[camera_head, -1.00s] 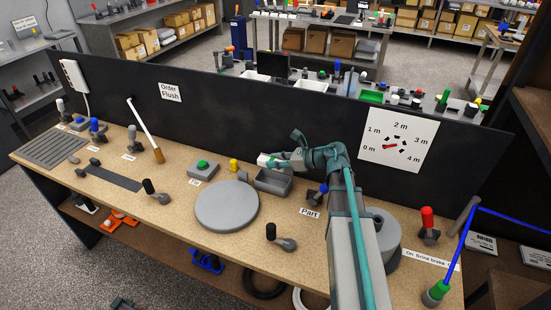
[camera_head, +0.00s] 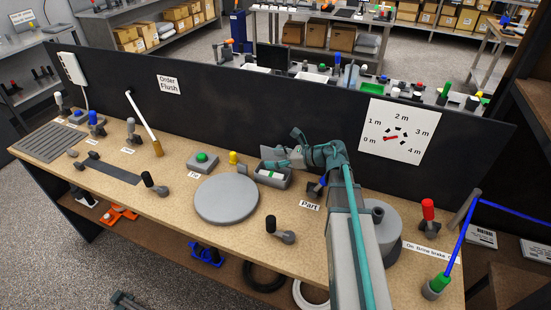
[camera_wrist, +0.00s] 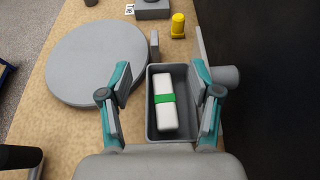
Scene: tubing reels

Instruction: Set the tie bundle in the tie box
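The tie bundle, a white block with a green band, lies inside the grey tie box. In the wrist view the bundle (camera_wrist: 164,102) rests on the floor of the box (camera_wrist: 185,76), slightly tilted within it; in the head view the bundle (camera_head: 270,175) also shows inside the box (camera_head: 286,183). My gripper (camera_wrist: 163,75) is open above the box, its teal-and-grey fingers spread to either side of it and apart from the bundle. In the head view my gripper (camera_head: 277,156) is at the back of the box, partly hidden by its own links.
A round grey turntable (camera_head: 226,199) lies left of the box. A yellow knob (camera_head: 233,157) and a green button (camera_head: 202,158) stand nearby. The black panel (camera_head: 300,110) rises close behind the box. A grey cylinder (camera_head: 380,245) stands to the right.

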